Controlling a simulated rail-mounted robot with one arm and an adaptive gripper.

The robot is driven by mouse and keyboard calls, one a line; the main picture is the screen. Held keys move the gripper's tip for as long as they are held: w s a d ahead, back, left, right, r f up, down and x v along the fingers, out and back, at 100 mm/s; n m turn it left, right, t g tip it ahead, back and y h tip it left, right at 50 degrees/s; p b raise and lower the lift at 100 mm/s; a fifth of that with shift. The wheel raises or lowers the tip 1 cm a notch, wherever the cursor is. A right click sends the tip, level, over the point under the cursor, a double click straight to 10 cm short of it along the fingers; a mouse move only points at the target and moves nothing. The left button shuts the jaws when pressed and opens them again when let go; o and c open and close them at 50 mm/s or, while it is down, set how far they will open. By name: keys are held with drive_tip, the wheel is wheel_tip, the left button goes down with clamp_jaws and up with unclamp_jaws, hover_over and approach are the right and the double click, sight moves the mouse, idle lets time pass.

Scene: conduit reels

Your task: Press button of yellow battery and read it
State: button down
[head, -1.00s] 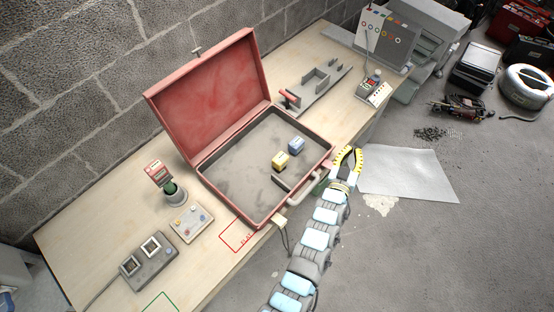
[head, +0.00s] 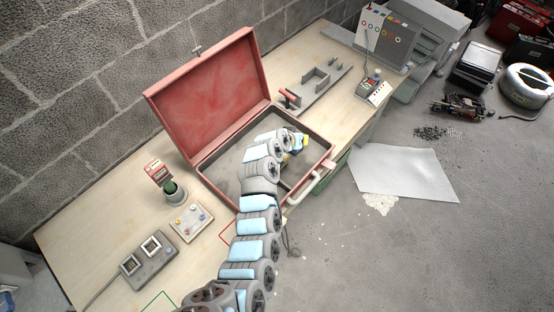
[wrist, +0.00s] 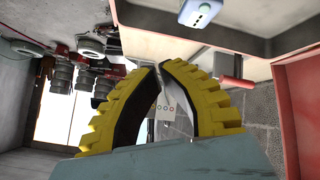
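My gripper (wrist: 162,70) shows in the wrist view with two curved yellow, black-lined fingers. Their tips come together with a hollow between the fingers and nothing held there. In the head view my arm reaches over the front edge of the open red case (head: 205,88), with its end over the case floor. A blue battery (wrist: 200,11) is partly cut off at the top of the wrist view. The yellow battery is not clearly seen. In the head view small yellow and blue patches show by my arm's end, and I cannot tell battery from finger there.
Left of the case are a cup with a red-labelled block (head: 158,172), a button panel (head: 191,222) and a grey two-window box (head: 149,260). Behind the case lies a grey rack (head: 318,86). A small meter device (head: 373,88) stands farther right on the bench.

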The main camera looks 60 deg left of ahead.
drive_tip(key=s+r+g+h, duration=0.1)
drive_tip(key=s+r+h, duration=0.1)
drive_tip(key=s, duration=0.6)
drive_tip(key=shift+a+m+h, duration=0.3)
drive_tip(key=shift+a+h, duration=0.1)
drive_tip(key=shift+h, duration=0.3)
drive_tip(key=shift+w, duration=0.1)
wheel_tip(320, 180, down, 8)
drive_tip(key=b, duration=0.3)
drive_tip(key=shift+r, duration=0.2)
drive_tip(key=shift+f+b, duration=0.65)
drive_tip(key=shift+b, duration=0.15)
drive_tip(key=shift+f+b, duration=0.8)
drive_tip(key=shift+b, duration=0.15)
idle(0.9)
drive_tip(key=shift+r, duration=0.8)
drive_tip(key=shift+r, duration=0.1)
